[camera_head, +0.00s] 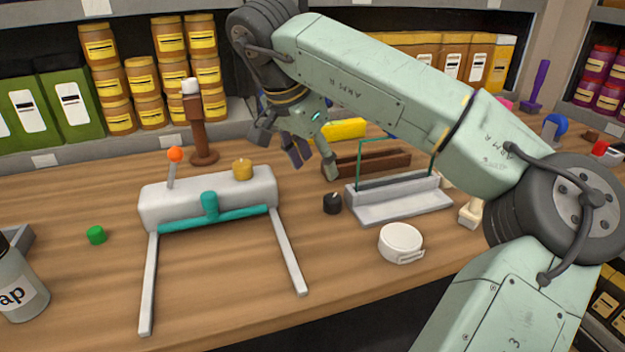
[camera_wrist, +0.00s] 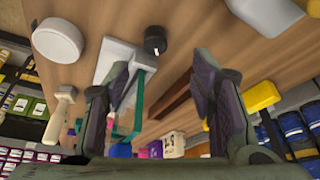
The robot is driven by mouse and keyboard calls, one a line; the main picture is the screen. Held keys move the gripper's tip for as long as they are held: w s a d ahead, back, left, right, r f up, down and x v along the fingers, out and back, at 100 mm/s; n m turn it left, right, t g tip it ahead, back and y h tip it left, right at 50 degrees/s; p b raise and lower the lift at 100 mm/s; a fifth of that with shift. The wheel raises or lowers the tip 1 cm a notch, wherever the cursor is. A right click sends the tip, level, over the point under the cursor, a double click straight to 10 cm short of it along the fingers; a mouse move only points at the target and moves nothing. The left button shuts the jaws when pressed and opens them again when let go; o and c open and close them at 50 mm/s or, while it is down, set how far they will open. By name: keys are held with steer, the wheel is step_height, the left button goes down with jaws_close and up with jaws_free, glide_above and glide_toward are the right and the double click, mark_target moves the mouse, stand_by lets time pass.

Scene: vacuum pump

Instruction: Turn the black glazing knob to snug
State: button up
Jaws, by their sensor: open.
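The black knob (camera_head: 332,203) is a small dark cylinder with a pale mark on its top. It stands at the left end of a grey base (camera_head: 405,207) that carries a thin green frame (camera_head: 393,163). I cannot tell if the knob touches the base. My gripper (camera_head: 313,164) is open and empty, above and behind the knob in the head view. In the wrist view the knob (camera_wrist: 155,40) shows just beyond the spread fingertips of my gripper (camera_wrist: 160,64), apart from both and fully visible.
A white round case (camera_head: 400,241) lies in front of the base. A brown grooved block (camera_head: 366,164) sits behind it. A grey body with teal bar (camera_head: 208,198) and two legs stands left. A green cap (camera_head: 96,235) lies further left. The front middle is clear.

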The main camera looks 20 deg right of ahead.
mark_target(333, 197)
steer(key=x, duration=0.3)
steer(key=p+x, duration=0.1)
steer(key=x, duration=0.3)
steer(key=p+x, duration=0.1)
steer(key=x, duration=0.2)
steer(key=shift+s+d+f, duration=0.15)
steer(key=shift+d+f, duration=0.05)
steer(key=shift+d, duration=0.3)
steer(key=shift+c, duration=0.5)
steer(key=c, duration=1)
steer(key=shift+c, duration=0.2)
